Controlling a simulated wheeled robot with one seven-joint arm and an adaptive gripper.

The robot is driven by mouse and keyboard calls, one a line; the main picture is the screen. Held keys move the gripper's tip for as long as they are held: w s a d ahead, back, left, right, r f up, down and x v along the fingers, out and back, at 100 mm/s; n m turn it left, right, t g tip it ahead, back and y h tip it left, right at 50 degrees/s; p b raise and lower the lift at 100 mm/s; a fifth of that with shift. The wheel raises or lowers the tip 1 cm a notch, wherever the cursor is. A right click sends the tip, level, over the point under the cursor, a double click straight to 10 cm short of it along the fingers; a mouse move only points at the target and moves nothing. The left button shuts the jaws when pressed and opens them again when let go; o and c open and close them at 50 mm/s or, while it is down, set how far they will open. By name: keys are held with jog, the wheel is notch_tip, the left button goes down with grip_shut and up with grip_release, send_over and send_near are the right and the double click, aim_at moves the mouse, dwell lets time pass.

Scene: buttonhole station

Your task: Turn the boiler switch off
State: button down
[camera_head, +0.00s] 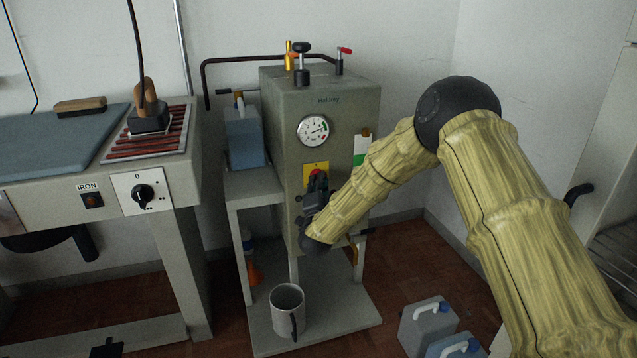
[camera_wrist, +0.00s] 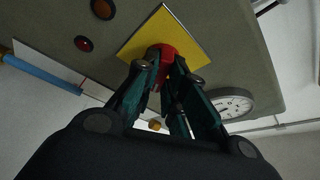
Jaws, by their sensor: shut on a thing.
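The boiler (camera_head: 345,103) is a grey-green box on a stand, with a round dial gauge (camera_head: 313,130) on its front. The boiler switch is a red knob (camera_head: 316,173) on a yellow plate (camera_head: 323,166), below the gauge. My gripper (camera_head: 317,183) is at the front of the boiler, over the lower part of the knob. In the wrist view the fingers (camera_wrist: 165,75) are closed around the red knob (camera_wrist: 166,52), with the yellow plate (camera_wrist: 178,31) behind it. The fingers hide part of the knob, and I cannot tell which way it is turned.
A dark round button (camera_wrist: 103,9) and a red-brown lamp (camera_wrist: 83,43) sit beside the plate. An ironing table (camera_head: 60,140) with an iron (camera_head: 148,115) stands at left. A grey mug (camera_head: 287,308) stands on the lower shelf.

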jog(key=n+y, duration=0.2)
jog(key=n, duration=0.3)
jog(key=n+y, duration=0.3)
jog(key=n, duration=0.3)
jog(key=n+t+y, duration=0.1)
jog(key=n+y, duration=0.1)
jog(key=n, duration=0.3)
jog(key=shift+w+d+f+y+p, duration=0.1)
jog(key=shift+d+f+y+p, duration=0.2)
jog(key=shift+d+y+p, duration=0.1)
jog(key=shift+n, duration=0.4)
jog(key=c, duration=1.5)
grip_release()
jog(key=v, duration=1.2)
jog(key=shift+f, duration=0.1)
